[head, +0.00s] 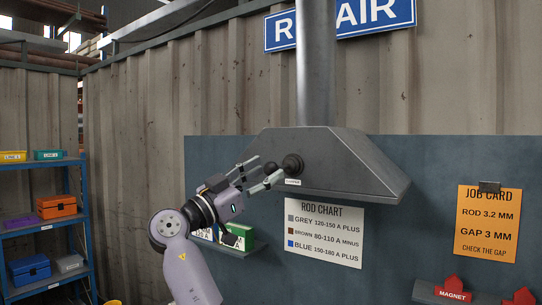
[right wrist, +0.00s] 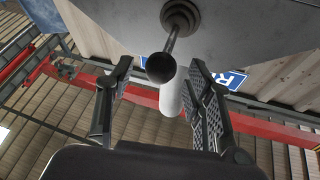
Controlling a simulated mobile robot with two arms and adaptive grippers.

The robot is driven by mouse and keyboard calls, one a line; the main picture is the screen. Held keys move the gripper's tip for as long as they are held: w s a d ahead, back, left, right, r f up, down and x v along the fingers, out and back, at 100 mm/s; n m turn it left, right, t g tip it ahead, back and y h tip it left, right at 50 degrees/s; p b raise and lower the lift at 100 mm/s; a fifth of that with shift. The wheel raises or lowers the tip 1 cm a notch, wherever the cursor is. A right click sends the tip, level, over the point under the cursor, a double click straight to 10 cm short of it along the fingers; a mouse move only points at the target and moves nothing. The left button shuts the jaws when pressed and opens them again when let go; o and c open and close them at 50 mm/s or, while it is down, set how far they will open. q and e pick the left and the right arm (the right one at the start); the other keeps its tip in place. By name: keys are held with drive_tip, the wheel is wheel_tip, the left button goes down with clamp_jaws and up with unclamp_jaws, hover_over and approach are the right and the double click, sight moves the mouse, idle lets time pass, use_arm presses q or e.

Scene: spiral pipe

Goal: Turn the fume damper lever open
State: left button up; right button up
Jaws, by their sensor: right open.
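The grey fume hood (head: 335,160) hangs on the wall panel with a duct (head: 316,60) rising from it. The damper lever (head: 293,163) is on its front face, a dark knob above a small white label (head: 293,182) whose text is too small to read surely. In the right wrist view the lever (right wrist: 171,42) is a short rod from a round pivot, ending in a black ball. My right gripper (head: 267,170) is open at the lever's left. In the right wrist view the ball lies between the fingertips (right wrist: 161,66), with gaps on both sides. My left gripper is out of view.
A rod chart (head: 325,231) and an orange job card (head: 487,223) are on the blue panel below and right of the hood. A green box (head: 240,234) stands on a small shelf behind my right arm. Blue shelving (head: 45,225) with bins is far left.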

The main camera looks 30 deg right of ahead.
sight(278, 168)
drive_tip(key=shift+p+x, duration=0.4)
drive_tip(key=shift+x, duration=0.6)
drive_tip(key=shift+d+r, duration=0.15)
drive_tip(key=shift+d, duration=0.2)
drive_tip(key=shift+c, duration=0.3)
clamp_jaws()
